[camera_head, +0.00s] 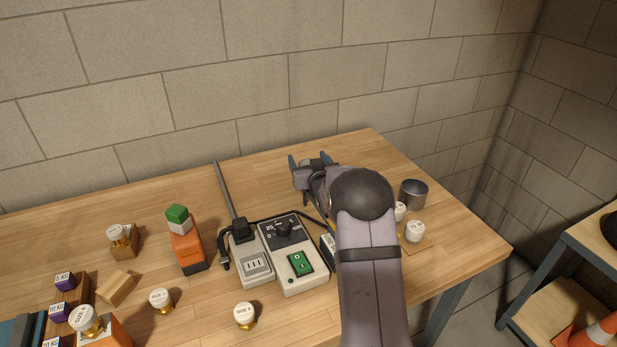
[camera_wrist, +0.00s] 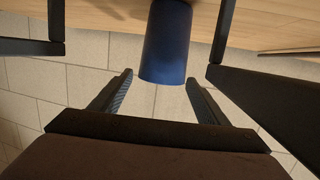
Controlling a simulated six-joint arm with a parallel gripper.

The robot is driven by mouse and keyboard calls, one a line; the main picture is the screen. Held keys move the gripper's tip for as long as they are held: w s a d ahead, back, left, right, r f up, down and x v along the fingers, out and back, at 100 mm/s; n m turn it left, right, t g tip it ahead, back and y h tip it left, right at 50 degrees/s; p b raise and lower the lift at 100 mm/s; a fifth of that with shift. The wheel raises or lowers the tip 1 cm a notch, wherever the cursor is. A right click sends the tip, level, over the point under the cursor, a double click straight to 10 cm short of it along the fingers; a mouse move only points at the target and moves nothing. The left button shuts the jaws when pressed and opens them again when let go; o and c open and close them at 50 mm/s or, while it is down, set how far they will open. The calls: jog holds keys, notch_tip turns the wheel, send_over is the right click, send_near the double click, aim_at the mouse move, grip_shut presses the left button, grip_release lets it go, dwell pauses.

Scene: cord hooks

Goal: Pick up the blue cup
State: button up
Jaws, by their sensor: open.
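The blue cup (camera_wrist: 166,42) shows in the wrist view at the top middle, against the wooden table. Its near end lies between the lines of my two fingers, with a visible gap on each side. My gripper (camera_wrist: 159,76) is open, and no contact with the cup shows. In the head view my gripper (camera_head: 313,161) is over the back part of the table near the wall, fingers spread. I cannot make out the cup there; my arm and gripper cover that area.
A grey metal cup (camera_head: 413,193) stands to the right of my arm, near white-topped weights (camera_head: 414,231). A power strip (camera_head: 250,262) and a control box (camera_head: 291,255) with a cord lie left of my arm. An orange block with a green top (camera_head: 187,245) stands further left.

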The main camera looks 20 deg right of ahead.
aim_at(307, 162)
jog(key=shift+w+d+f+p, duration=0.2)
jog(key=shift+w+f+p, duration=0.1)
jog(key=shift+w+f, duration=0.65)
jog(key=shift+w+d+f, duration=0.1)
jog(key=shift+w+f, duration=0.15)
jog(key=shift+w, duration=0.25)
jog(key=c, duration=1.1)
